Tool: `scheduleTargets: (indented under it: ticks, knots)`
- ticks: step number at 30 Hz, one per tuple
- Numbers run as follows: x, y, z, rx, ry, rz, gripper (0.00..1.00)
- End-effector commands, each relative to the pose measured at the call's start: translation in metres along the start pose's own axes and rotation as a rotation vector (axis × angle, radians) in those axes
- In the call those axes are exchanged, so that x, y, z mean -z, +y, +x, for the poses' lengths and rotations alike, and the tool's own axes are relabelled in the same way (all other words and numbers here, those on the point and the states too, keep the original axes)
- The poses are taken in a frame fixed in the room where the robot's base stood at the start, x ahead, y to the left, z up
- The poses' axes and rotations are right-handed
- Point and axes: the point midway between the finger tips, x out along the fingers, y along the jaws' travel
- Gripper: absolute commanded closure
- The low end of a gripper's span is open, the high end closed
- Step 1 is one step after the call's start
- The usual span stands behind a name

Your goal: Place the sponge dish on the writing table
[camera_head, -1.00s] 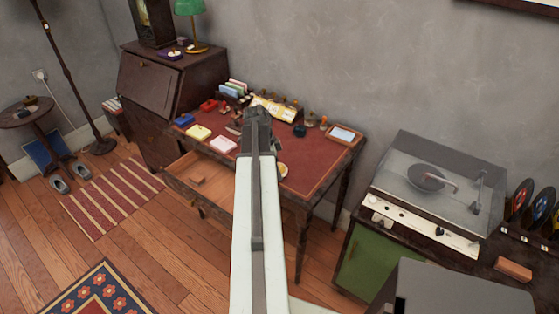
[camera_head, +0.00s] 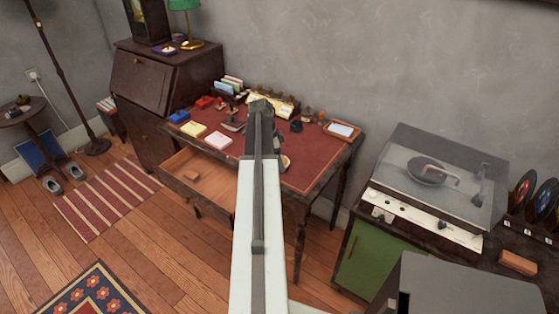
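The writing table (camera_head: 318,158) stands against the wall in the middle, with a dark red top and an open front drawer (camera_head: 212,182). A small pale, yellowish round thing (camera_head: 286,162) shows just right of my arm, over the table's front part. It may be the sponge dish; most of it is hidden behind the arm, and I cannot tell whether it is held or resting. My arm reaches up the middle of the view to a dark end (camera_head: 261,108) over the table. My gripper's fingers are hidden, so I cannot see whether they hold anything.
Yellow (camera_head: 192,129) and pink (camera_head: 218,140) note pads, a letter rack, stamps and a framed tray (camera_head: 342,130) occupy the table's left and back. Its right front is bare. A record player (camera_head: 437,175) stands on a cabinet at right, a dark bureau (camera_head: 158,90) at left.

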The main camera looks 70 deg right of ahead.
Motion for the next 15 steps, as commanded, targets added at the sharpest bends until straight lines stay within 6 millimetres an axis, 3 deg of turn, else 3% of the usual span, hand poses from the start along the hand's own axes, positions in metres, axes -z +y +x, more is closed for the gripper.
scheduleTargets:
  ticks: [3, 4, 6, 15]
  knots:
    - [-0.0015, 0.0, 0.0046, 0.0, 0.0, 0.0, 0.8]
    - [-0.0011, 0.0, 0.0029, 0.0, 0.0, 0.0, 0.21]
    - [-0.001, 0.0, 0.0025, 0.0, 0.0, 0.0, 0.08]
    - [-0.001, 0.0, 0.0017, 0.0, 0.0, -0.001, 0.08]
